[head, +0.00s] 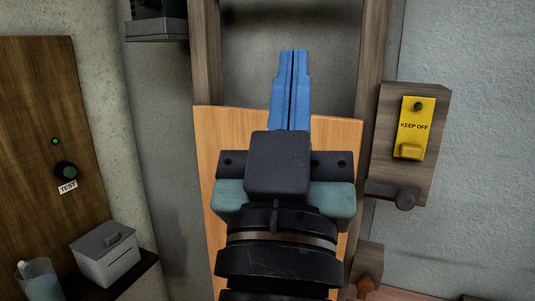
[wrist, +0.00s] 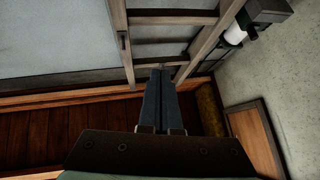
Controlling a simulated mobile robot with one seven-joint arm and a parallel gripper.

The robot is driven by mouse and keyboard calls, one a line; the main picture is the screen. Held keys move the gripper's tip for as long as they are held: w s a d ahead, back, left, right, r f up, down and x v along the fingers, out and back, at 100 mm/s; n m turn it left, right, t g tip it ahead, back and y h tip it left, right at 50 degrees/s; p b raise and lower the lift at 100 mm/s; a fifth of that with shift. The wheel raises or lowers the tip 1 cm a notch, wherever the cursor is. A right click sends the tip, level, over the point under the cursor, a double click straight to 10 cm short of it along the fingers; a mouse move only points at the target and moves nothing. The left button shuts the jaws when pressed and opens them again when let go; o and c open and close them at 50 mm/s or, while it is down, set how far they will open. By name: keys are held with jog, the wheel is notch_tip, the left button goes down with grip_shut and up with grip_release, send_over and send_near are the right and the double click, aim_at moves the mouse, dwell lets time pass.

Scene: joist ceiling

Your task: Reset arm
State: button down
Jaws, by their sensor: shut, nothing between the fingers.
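My gripper (head: 293,62) is in the middle of the head view, with its two blue fingers pressed together and pointing up the picture. It holds nothing. In the wrist view my gripper (wrist: 161,74) also shows shut, with its fingers pointing toward a wooden frame (wrist: 190,50). My arm stretches up from the bottom of the head view, in front of an orange-brown wooden panel (head: 235,125). The arm hides the middle of that panel. I cannot tell the distance from the fingertips to the surfaces behind them.
A grey-lidded box (head: 106,254) and a cup (head: 40,278) stand on the left. A TEST button (head: 66,170) is on a brown panel.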

jog(key=s+a+r+t+y, duration=0.2)
jog(key=s+r+y, duration=0.1)
jog(key=s+r, duration=0.2)
notch_tip(320, 180, up, 28)
jog(key=p, duration=2.7)
jog(key=shift+w+f+n, duration=0.2)
jog(key=shift+w+n, duration=0.05)
jog(key=shift+n, duration=0.05)
jog(key=shift+a, duration=0.1)
